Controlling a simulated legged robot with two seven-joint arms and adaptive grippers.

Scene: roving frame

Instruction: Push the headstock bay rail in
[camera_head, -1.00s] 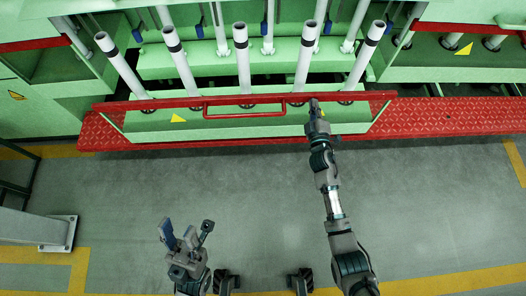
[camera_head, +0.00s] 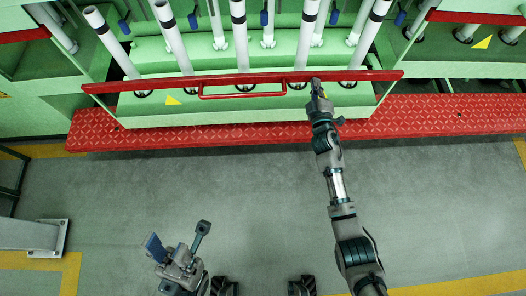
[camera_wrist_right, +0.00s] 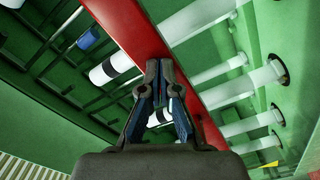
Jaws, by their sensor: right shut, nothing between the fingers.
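The headstock bay rail (camera_head: 150,84) is a long red bar with a red loop handle (camera_head: 242,95) at its middle, running across the front of a green bay in the head view. In the right wrist view the rail (camera_wrist_right: 128,26) runs diagonally behind the fingertips. My right gripper (camera_head: 316,82) is shut and empty. Its tips meet the rail just right of the handle and appear to press against it; exact contact is hard to tell. My left gripper (camera_head: 178,240) is open and empty, low over the floor, well away from the rail.
A red tread-plate step (camera_head: 440,115) runs along the machine's foot below the rail. Several white tubes (camera_head: 240,35) stand in the green bay behind it. A grey post with a foot plate (camera_head: 48,238) is at left. The grey floor between is clear.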

